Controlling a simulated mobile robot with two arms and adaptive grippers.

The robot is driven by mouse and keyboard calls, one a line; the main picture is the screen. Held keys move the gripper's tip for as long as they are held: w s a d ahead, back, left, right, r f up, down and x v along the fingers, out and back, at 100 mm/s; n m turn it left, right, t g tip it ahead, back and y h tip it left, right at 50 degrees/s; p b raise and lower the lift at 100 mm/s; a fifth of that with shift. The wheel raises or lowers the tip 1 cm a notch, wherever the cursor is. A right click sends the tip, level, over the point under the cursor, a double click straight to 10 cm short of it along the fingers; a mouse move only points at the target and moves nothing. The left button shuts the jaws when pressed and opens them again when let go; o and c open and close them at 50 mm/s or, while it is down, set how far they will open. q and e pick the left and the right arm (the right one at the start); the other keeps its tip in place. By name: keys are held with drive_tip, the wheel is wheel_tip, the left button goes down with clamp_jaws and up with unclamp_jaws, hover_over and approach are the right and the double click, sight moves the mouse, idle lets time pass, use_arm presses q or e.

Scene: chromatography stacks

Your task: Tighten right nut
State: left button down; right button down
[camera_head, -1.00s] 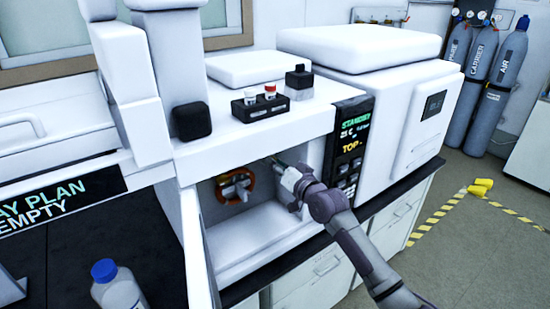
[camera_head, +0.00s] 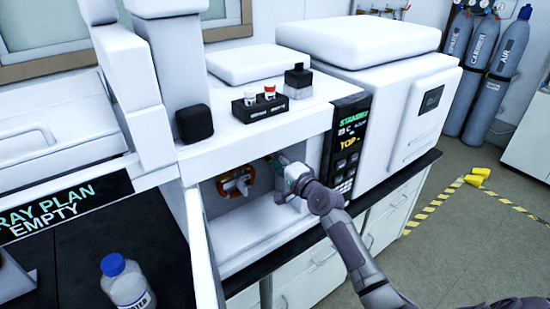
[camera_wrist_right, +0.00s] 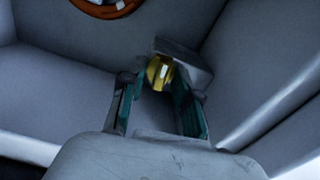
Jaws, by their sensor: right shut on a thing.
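My right gripper (camera_head: 276,170) reaches into the open bay on the front of the white instrument (camera_head: 245,245). In the right wrist view its two dark green-lined fingers (camera_wrist_right: 160,88) stand on either side of a small brass-yellow nut (camera_wrist_right: 160,72) and are shut on it. The nut sits against a grey block (camera_wrist_right: 188,62) on the bay's back wall. In the head view the gripper hides the nut. An orange-red ring with a metal fitting (camera_head: 236,184) is on the bay's back wall, left of the gripper. My left gripper is not in view.
The bay's side walls and floor close in around the gripper. A black rack (camera_head: 260,107) with vials stands on the instrument above it. A display panel (camera_head: 347,140) is to the right. A blue-capped bottle (camera_head: 128,285) stands at the lower left.

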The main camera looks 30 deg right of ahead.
drive_tip(key=shift+m, duration=0.6)
drive_tip(key=c, duration=1.2)
unclamp_jaws()
drive_tip(key=shift+d, duration=0.1)
drive_tip(key=s, duration=0.4)
drive_tip(key=s+d, duration=0.1)
drive_tip(key=s, duration=0.7)
drive_tip(key=shift+d, duration=0.3)
